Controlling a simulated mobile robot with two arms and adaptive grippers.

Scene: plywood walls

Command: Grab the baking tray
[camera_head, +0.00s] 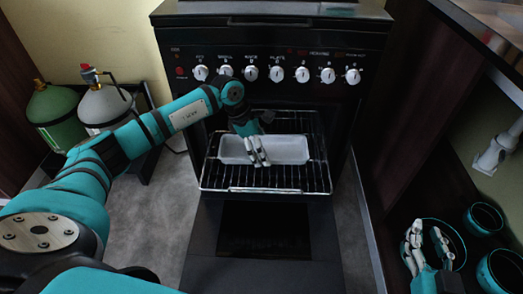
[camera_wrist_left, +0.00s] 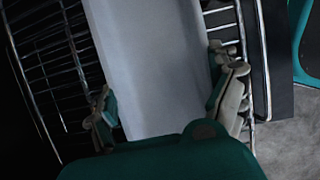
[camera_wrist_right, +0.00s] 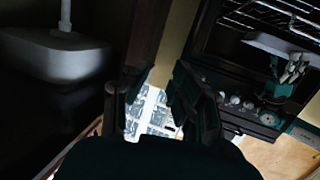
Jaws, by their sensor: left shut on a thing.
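The baking tray (camera_head: 290,149) is a pale grey, shallow rectangular pan. It lies on a wire oven rack (camera_head: 215,178) that sticks out of the open oven. My right gripper (camera_head: 428,245) is at the lower right, away from the tray, open and empty. Its spread fingers (camera_wrist_right: 158,98) also show in the right wrist view.
The black stove (camera_head: 275,45) has a row of white knobs above the oven. Its door (camera_head: 205,240) is folded down below the rack. A green gas cylinder (camera_head: 50,115) and a grey one (camera_head: 103,107) stand at left. A dark cabinet wall and white pipe (camera_head: 490,158) are at right.

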